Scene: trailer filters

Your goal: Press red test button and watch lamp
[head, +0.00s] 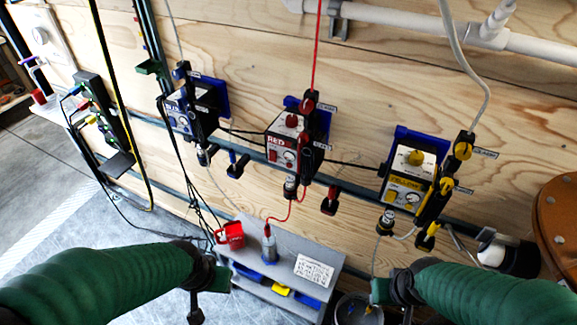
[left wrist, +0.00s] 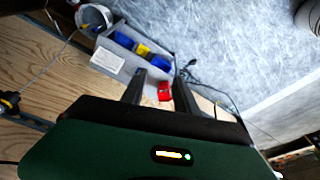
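The red-labelled box (head: 283,145) is mounted on the wooden wall in the middle of the head view. A round red knob or button (head: 291,121) sits on its top, and smaller round parts show on its front. I cannot tell which part is the lamp or whether it is lit. My left gripper (head: 207,290) is below and left of the box, well apart from it. In the left wrist view its two dark fingers (left wrist: 157,85) stand apart with nothing held. My right gripper (head: 392,292) is low right of the box; its fingers are not clear.
Blue (head: 190,105) and yellow (head: 407,180) boxes flank the red one, with cables hanging between. A grey shelf (head: 285,242) below holds a red mug (head: 230,235), a bottle (head: 269,246) and a printed card (head: 313,270). Open floor lies at left.

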